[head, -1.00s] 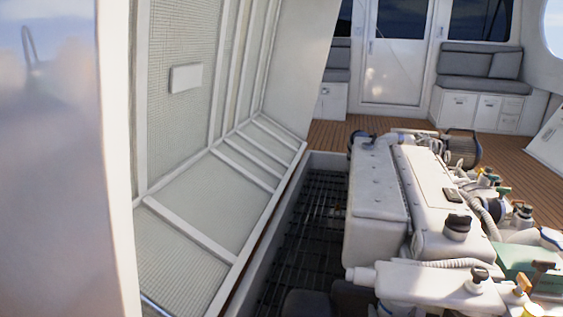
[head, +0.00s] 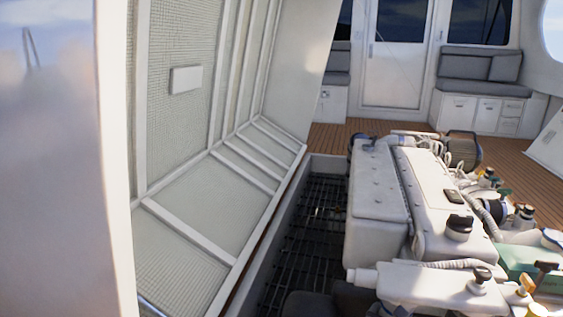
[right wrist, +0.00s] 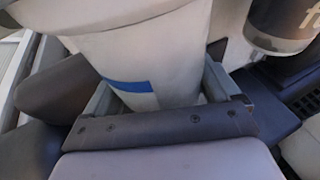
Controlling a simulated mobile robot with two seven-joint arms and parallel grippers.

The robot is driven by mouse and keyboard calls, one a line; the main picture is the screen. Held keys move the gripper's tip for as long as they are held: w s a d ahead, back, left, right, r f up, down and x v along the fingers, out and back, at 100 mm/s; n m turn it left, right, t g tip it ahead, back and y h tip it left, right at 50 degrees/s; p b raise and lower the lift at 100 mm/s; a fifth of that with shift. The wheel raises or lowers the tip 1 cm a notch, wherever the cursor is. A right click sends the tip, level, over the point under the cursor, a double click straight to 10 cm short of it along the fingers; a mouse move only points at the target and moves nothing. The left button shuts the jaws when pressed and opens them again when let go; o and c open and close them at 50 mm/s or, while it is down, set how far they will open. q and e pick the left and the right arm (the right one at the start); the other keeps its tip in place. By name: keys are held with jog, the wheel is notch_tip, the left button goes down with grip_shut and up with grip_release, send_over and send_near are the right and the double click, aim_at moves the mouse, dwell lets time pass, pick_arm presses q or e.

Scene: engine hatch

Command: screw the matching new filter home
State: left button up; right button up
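In the right wrist view, a white filter body with a blue band (right wrist: 131,86) stands between the two grey fingers of my right gripper (right wrist: 158,92). The fingers lie against its sides, and its lower end is hidden behind the dark gripper edge. A dark cylinder with pale lettering (right wrist: 283,22) shows at the top right of that view, apart from the gripper. In the head view, the white engine (head: 420,205) stands in the open hatch. The filter's mount cannot be made out. My left gripper is not in view.
The raised hatch lid (head: 215,130) stands left of the engine. A dark grating (head: 312,225) lies in the gap between them. Hoses, caps and a green box (head: 518,258) crowd the engine's right side. Wooden deck (head: 345,135) lies behind.

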jog(key=c, duration=0.9)
jog(key=shift+s+d+r+n+t+y+p, duration=0.1)
jog(key=shift+d+r+n+t+y+p, duration=0.1)
jog(key=shift+n+t+y+p, duration=0.35)
jog(key=shift+f+n+y+p, duration=0.1)
jog(key=shift+n+y+p, duration=0.35)
jog(key=shift+a+f+n+t+y, duration=0.15)
jog(key=shift+n+t+y, duration=0.1)
jog(key=shift+n+y, duration=0.25)
jog(key=shift+d+n+t+y, duration=0.25)
jog(key=shift+n+y, duration=0.25)
jog(key=shift+y, duration=0.3)
jog(key=shift+n+y, duration=0.4)
jog(key=shift+y, duration=0.1)
jog(key=shift+a+n+y, duration=0.15)
jog(key=shift+n+y, duration=0.15)
jog(key=shift+y, duration=0.1)
